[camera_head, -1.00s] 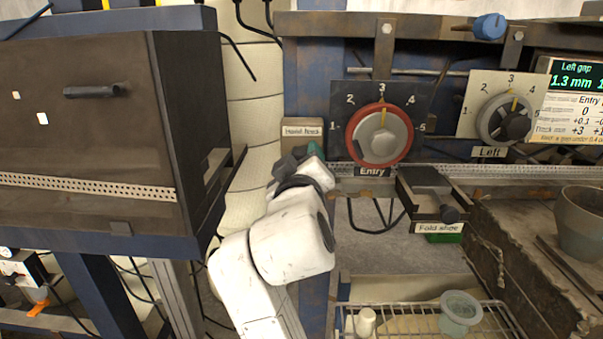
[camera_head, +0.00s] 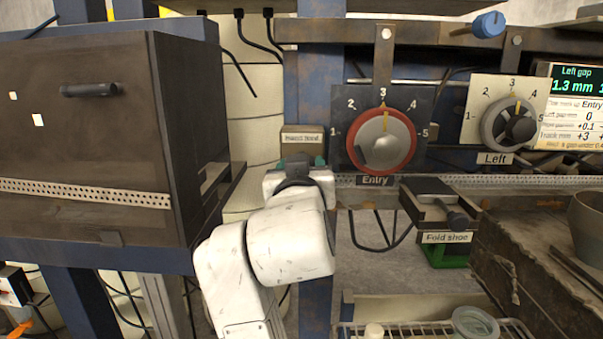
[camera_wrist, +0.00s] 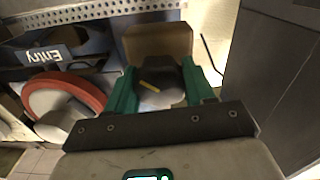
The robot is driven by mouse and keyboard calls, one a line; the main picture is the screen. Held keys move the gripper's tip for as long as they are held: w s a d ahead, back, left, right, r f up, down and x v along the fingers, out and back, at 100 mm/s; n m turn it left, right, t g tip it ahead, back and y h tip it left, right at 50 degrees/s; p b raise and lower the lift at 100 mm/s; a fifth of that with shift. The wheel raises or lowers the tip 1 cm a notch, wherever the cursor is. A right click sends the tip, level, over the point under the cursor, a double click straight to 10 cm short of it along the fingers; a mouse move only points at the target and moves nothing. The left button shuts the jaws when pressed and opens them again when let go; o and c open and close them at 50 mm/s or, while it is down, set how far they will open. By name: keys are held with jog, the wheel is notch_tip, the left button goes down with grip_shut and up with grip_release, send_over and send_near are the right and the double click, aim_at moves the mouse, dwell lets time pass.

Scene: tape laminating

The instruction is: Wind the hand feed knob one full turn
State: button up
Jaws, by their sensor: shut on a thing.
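The hand feed knob is the grey round knob (camera_wrist: 160,88) with a short yellow mark in the wrist view. It sits at a brownish box (camera_wrist: 158,45), whose "Hand feed" label (camera_head: 302,138) shows in the head view. My gripper (camera_wrist: 158,92) has its green fingers on both sides of the knob and is shut on it. In the head view my gripper (camera_head: 300,165) is right below the label, and my white wrist hides the knob there.
The red-rimmed Entry dial (camera_head: 381,141) is close on the right, with the Left dial (camera_head: 508,122) beyond it. A dark cabinet (camera_head: 90,130) stands close on the left. The Fold shoe block (camera_head: 437,205) juts out at lower right.

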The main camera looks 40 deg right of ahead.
jog(key=shift+f, duration=0.25)
jog(key=o, duration=1)
jog(key=shift+r, duration=0.2)
